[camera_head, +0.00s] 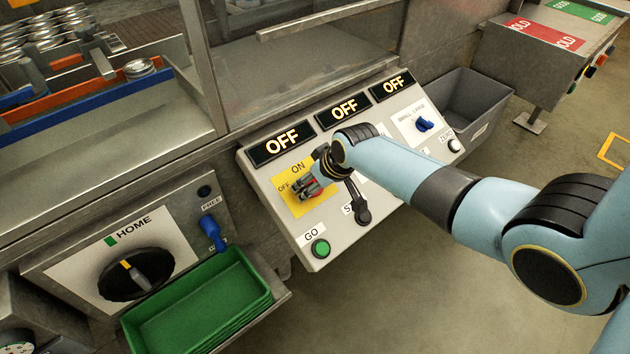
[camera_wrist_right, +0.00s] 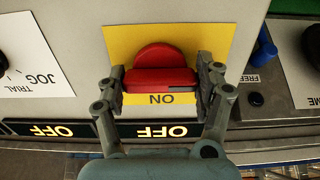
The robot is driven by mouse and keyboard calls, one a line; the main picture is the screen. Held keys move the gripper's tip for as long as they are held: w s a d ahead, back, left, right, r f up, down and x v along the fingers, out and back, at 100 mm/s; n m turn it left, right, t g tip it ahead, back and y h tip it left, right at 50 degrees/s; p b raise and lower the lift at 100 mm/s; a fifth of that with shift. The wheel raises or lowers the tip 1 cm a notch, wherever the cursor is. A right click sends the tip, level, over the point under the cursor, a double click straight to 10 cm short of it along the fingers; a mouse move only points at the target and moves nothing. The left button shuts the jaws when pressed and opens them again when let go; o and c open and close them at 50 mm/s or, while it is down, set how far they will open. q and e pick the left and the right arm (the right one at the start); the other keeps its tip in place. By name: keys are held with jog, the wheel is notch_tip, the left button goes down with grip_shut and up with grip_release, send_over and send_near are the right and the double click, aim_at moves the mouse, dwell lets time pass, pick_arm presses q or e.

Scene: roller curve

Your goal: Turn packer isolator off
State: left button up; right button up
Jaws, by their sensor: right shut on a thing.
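The packer isolator is a red rotary handle (camera_head: 306,191) on a yellow plate (camera_head: 281,177) of the sloped control panel, marked ON at the top and OFF at the left. My right gripper (camera_head: 314,184) is at the handle and hides part of it. In the right wrist view the red handle (camera_wrist_right: 150,79) lies straight across the picture, and my right gripper (camera_wrist_right: 160,82) is shut on its two ends. The upside-down ON label shows below it; the OFF label does not show there. My left gripper is not in view.
Three lit displays reading OFF (camera_head: 345,107) line the panel's top. A green GO button (camera_head: 320,248), a black lever (camera_head: 361,212) and a blue switch (camera_head: 424,124) are nearby. Green trays (camera_head: 198,305) stand at lower left, a grey bin (camera_head: 478,100) at right.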

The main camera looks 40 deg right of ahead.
jog(key=o, duration=1.2)
jog(key=shift+c, duration=0.2)
jog(key=v, duration=1.2)
